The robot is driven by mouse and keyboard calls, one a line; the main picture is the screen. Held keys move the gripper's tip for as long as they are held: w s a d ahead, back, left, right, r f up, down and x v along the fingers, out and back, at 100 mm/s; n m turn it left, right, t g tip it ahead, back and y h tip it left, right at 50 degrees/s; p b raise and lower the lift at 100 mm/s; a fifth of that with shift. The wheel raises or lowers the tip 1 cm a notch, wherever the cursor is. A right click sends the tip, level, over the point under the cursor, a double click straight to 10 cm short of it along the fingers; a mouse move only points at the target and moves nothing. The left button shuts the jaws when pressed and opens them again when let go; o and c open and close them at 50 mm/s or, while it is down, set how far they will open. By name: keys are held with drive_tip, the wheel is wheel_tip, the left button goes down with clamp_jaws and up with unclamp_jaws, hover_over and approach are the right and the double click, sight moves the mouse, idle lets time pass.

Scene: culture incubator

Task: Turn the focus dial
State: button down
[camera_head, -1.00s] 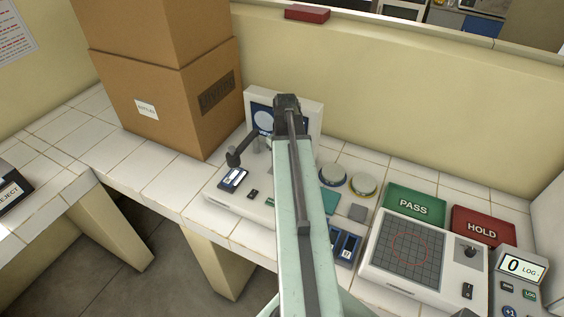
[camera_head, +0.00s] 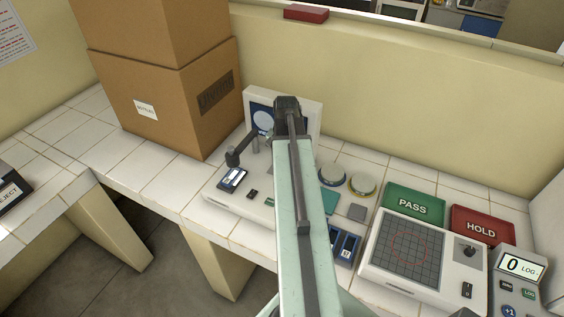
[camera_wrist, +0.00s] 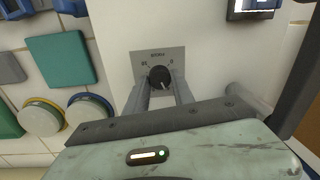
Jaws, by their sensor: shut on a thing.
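The focus dial (camera_wrist: 159,77) is a small black knob with a pale pointer mark, on a grey plate with a scale, in the upper middle of the wrist view. My gripper (camera_wrist: 160,88) has its two fingers on either side of the knob and is shut on it. In the head view the dial and the fingertips are hidden behind my arm. The white microscope-like device (camera_head: 216,197) that carries the dial shows on both sides of my arm, with a screen (camera_head: 263,120) at its back and a slide on its left part.
Cardboard boxes (camera_head: 180,100) stand to the left of the device. Two round dishes (camera_head: 362,184), a green PASS pad (camera_head: 413,206), a red HOLD pad (camera_head: 482,229) and a gridded panel (camera_head: 408,248) lie to the right. A blue slide holder (camera_head: 345,245) is close beside my arm.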

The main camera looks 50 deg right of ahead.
drive_tip(key=shift+m, duration=1.9)
drive_tip(key=c, duration=1.1)
unclamp_jaws()
drive_tip(key=r+p, duration=0.8)
drive_tip(key=shift+s, duration=0.25)
drive_tip(key=shift+f, duration=0.1)
